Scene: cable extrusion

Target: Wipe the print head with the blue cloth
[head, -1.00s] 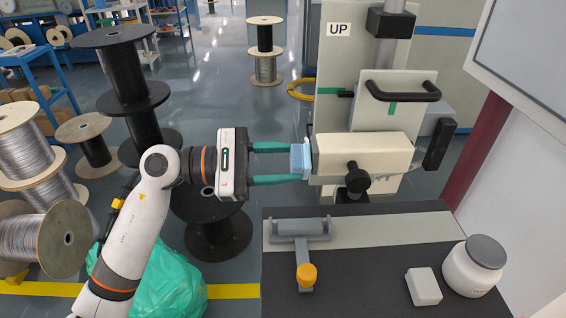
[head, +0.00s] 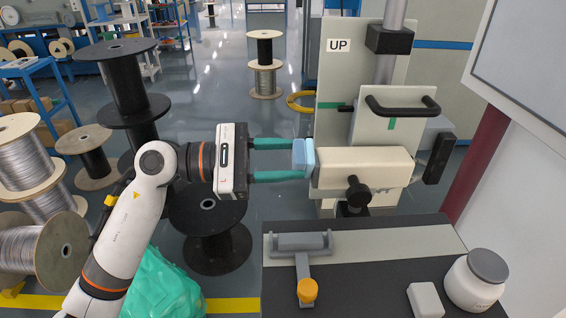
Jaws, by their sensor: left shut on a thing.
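The print head (head: 362,167) is a cream block with a black knob below it, mounted in front of a cream machine column. The blue cloth (head: 304,156) is a small folded light-blue piece at the left end of the print head. My left gripper (head: 306,159) comes in from the left with its green fingers shut on the cloth. The cloth is at the print head's left face; whether it presses on it or sits just short of it is hard to tell. My right gripper is not in view.
A dark bench (head: 370,285) below holds a grey holder with an orange knob (head: 307,290), a white block (head: 425,299) and a lidded white jar (head: 475,280). A monitor (head: 535,60) is at the right.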

